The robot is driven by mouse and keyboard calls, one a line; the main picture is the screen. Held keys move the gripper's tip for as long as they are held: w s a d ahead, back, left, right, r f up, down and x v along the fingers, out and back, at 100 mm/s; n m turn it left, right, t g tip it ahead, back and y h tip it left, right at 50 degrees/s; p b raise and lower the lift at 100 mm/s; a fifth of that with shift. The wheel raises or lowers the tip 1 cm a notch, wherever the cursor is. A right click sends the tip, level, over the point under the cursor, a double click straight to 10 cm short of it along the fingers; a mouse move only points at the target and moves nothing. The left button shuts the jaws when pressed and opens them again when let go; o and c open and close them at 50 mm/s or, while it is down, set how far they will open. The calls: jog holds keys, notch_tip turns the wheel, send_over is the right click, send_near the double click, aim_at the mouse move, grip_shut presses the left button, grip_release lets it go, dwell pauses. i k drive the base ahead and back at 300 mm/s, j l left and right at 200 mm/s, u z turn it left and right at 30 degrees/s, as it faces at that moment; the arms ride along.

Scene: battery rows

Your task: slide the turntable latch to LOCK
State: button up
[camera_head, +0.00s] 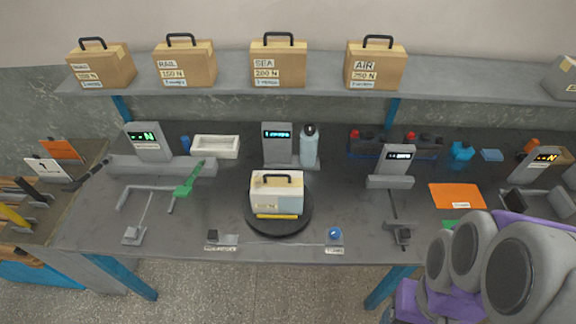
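The turntable (255,218) is a dark round disc near the front middle of the bench. A pale box (277,195) with a dark handle stands on it, with a yellow strip (277,216) at its foot. In front, a thin line runs along the bench edge from a small dark block on a grey base (213,235) at left to a blue knob (335,233) at right. Small labels lie by both ends, too small to read. I cannot tell which piece is the latch. My purple and grey arm fills the lower right; no gripper fingers show.
The grey bench (360,220) holds display stands, a bottle (308,145), a white tray (215,146), a green tool (189,180) and an orange sheet (457,196). Several handled boxes stand on the shelf (225,85) above. The bench beside the turntable is mostly clear.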

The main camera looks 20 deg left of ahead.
aim_at(211, 235)
jog(key=u, duration=1.85)
jog(key=k+z, duration=0.15)
jog(key=z, duration=0.65)
jog(key=i+l+u, duration=0.15)
jog(key=u, duration=0.3)
jog(key=i+l+u, duration=0.15)
jog(key=u, duration=0.25)
jog(key=i+l+u, duration=0.1)
jog(key=l+u, duration=0.35)
jog(key=j, duration=0.1)
